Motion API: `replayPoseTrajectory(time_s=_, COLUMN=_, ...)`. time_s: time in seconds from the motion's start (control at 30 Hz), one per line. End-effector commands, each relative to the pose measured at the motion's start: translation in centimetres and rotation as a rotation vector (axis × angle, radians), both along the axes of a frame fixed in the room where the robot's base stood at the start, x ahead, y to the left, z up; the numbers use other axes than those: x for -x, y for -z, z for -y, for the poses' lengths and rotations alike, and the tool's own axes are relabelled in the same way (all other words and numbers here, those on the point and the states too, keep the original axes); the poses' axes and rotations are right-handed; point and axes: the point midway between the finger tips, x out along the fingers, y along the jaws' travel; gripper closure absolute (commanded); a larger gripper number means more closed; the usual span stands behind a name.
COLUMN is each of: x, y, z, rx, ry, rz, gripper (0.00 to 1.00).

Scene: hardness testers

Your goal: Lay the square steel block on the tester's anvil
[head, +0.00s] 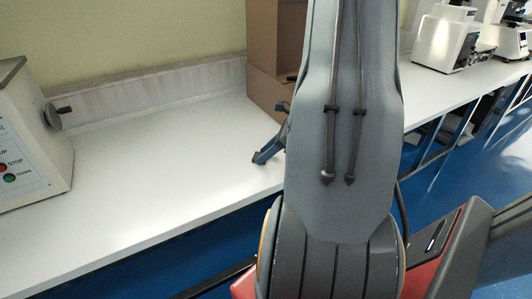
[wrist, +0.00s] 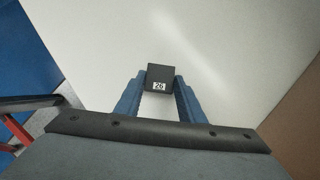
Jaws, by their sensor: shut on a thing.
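The square steel block (wrist: 160,74) is dark, with a small white label reading 26. In the wrist view it sits between the tips of my gripper (wrist: 160,84), whose two blue fingers are shut on it. In the head view, part of my gripper (head: 268,153) shows over the bench beside my arm; the block is hidden there. A pale tester (head: 30,130) stands at the left edge of the head view, with a side knob and red and green buttons. Its anvil is out of view.
The white bench top (head: 150,160) is clear between the tester and my gripper. Brown cardboard boxes (head: 273,50) stand against the wall behind my arm. More white machines (head: 447,38) stand on the bench at the far right. My arm hides the middle of the head view.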

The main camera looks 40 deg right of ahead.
Motion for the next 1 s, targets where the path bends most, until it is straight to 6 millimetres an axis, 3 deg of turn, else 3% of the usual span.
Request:
replayPoseTrajectory(time_s=0.13, x=0.0, y=0.4, z=0.0, rx=-0.001, ry=0.0, rz=0.001, gripper=0.94)
replayPoseTrajectory(time_s=0.17, x=0.0, y=0.4, z=0.0, rx=0.0, ry=0.0, rz=0.0, gripper=0.61)
replayPoseTrajectory(time_s=0.27, x=0.0, y=0.3, z=0.0, rx=0.0, ry=0.0, rz=0.0, gripper=0.46)
replayPoseTrajectory(time_s=0.67, x=0.1, y=-0.3, z=0.1, rx=0.001, ry=0.001, rz=0.0, gripper=0.46)
replayPoseTrajectory(time_s=1.0, x=3.4, y=-5.2, z=2.2, rx=0.004, ry=0.002, rz=0.004, gripper=0.46)
